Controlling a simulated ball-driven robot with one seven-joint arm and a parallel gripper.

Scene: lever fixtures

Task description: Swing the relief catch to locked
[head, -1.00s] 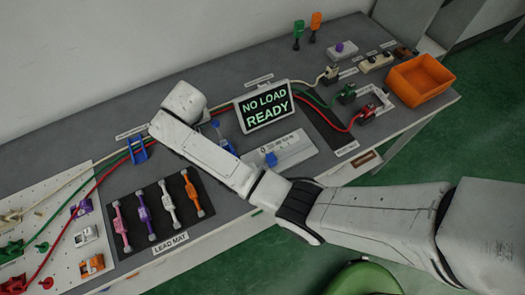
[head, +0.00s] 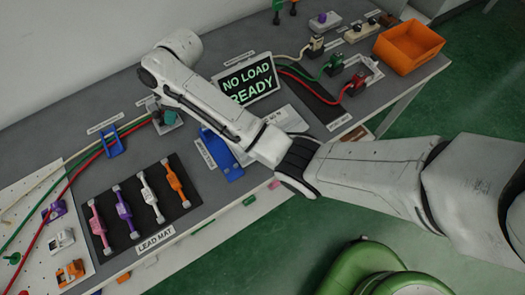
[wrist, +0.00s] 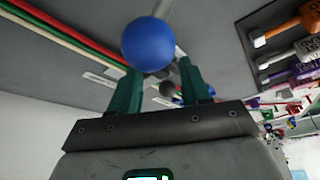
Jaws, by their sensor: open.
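My gripper (wrist: 160,78) shows in the wrist view as two dark green fingers standing apart, so it is open. A blue ball knob (wrist: 148,45) on a grey rod (wrist: 162,9) is in front of the left finger and overlaps the gap between the fingers. I cannot tell whether the knob touches a finger. In the head view my gripper (head: 168,118) shows only as a small teal part below my wrist, near a white label at the back of the bench. The knob is not clear there, and no readable label names the relief catch.
Red, green and cream cables (wrist: 60,42) run close to my gripper. A blue cable guide (head: 110,142), a blue bracket (head: 221,155), a lead mat (head: 177,209) with several coloured leads and a "NO LOAD READY" screen (head: 247,84) stand around. An orange bin (head: 409,46) is far right.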

